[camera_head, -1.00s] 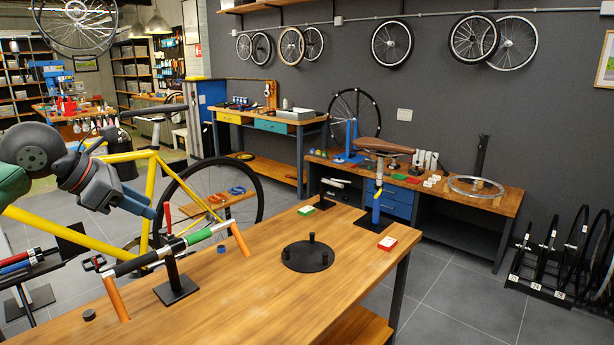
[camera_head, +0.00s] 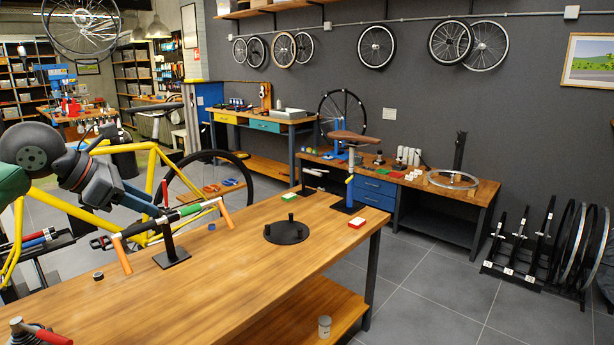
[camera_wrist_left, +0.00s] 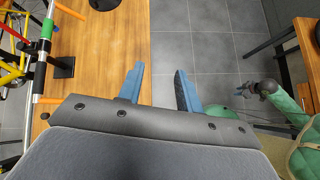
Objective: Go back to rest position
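My left gripper (camera_head: 138,199) is in the air at the left of the head view, over the near workbench (camera_head: 235,270). In the left wrist view its two blue fingers (camera_wrist_left: 159,88) stand apart with nothing between them, so it is open and empty. My right gripper (camera_wrist_left: 250,90) shows small at the right of the left wrist view, beside the bench and above the grey floor. Its fingers are too small to tell open from shut. It is not seen in the head view.
A handlebar-like bar with orange ends (camera_head: 225,215) stands on the bench at left, near a yellow bicycle frame (camera_head: 60,200).

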